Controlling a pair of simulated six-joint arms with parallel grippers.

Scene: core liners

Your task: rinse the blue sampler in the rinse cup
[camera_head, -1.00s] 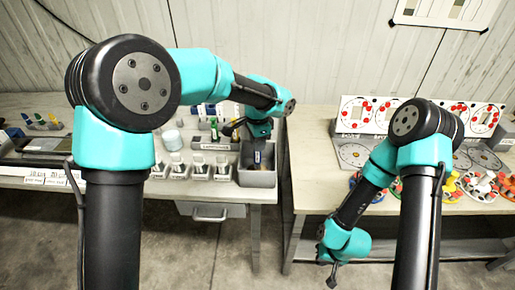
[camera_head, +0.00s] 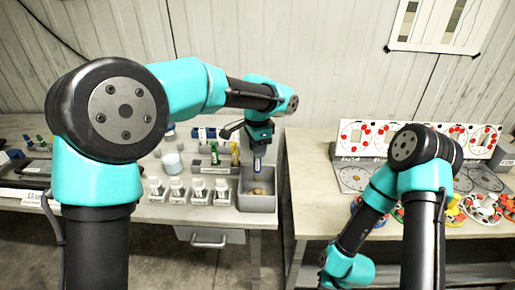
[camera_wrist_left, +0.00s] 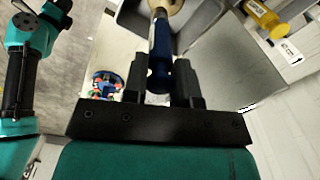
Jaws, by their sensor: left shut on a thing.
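My left gripper (camera_head: 259,146) is shut on the blue sampler (camera_head: 258,163), which hangs upright over the grey bin (camera_head: 257,204) at the right end of the left table. A round tan opening, seemingly the rinse cup (camera_head: 257,189), shows inside the bin below the sampler. In the left wrist view the blue sampler (camera_wrist_left: 160,55) sits between the fingers of the gripper (camera_wrist_left: 168,88), its far end reaching toward the tan round shape (camera_wrist_left: 166,6). I cannot tell whether its tip is inside the cup. My right gripper is cut off below the head view.
Left of the bin stand a green sampler (camera_head: 214,153), a yellow sampler (camera_head: 235,154) and several white-capped bottles (camera_head: 197,190). A white jar (camera_head: 171,160) is farther left. A gap separates this table from the right table, which holds dial boards (camera_head: 360,138) and colourful round trays.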

